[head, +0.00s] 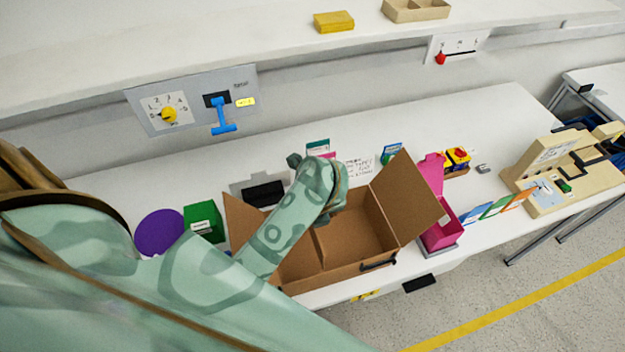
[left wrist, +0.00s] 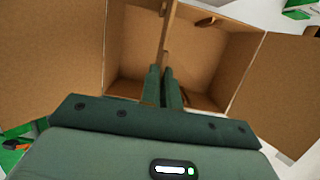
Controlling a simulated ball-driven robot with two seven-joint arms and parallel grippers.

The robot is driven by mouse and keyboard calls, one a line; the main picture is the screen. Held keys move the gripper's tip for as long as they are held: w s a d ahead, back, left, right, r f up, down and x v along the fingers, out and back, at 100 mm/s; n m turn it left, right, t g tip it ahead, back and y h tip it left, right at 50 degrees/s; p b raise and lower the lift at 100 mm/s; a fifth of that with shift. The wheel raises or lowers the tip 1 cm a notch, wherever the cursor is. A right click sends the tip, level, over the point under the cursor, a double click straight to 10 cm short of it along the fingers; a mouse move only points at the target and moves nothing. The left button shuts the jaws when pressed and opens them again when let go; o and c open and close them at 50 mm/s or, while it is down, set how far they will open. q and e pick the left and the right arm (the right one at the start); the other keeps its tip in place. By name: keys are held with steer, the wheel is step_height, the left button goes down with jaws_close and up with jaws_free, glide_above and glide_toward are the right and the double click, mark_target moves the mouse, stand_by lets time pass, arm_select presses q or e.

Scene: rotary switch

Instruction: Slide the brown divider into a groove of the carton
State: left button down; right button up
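The open brown carton (head: 375,262) stands on the white table with its flaps folded out. It also shows in the left wrist view (left wrist: 218,60). The brown divider (left wrist: 168,38) shows nearly edge-on in the wrist view, upright and inside the carton's outline. In the head view a divider edge (head: 319,245) shows inside the carton, partly behind my arm. My left gripper (left wrist: 162,72) points into the carton, its fingers close together on either side of the divider's near end. My arm hides these fingertips in the head view. The grooves are not clear. My right gripper is not in view.
A green box (head: 204,222) and a purple disc (head: 159,232) lie left of the carton. A wall panel with a blue lever (head: 221,118) is behind.

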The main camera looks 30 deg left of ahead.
mark_target(312, 236)
arm_select(q)
steer(key=shift+f+b, duration=5.15)
steer(key=shift+f, duration=0.65)
steer(key=c, duration=1.6)
jaws_free()
steer(key=shift+o, duration=0.2)
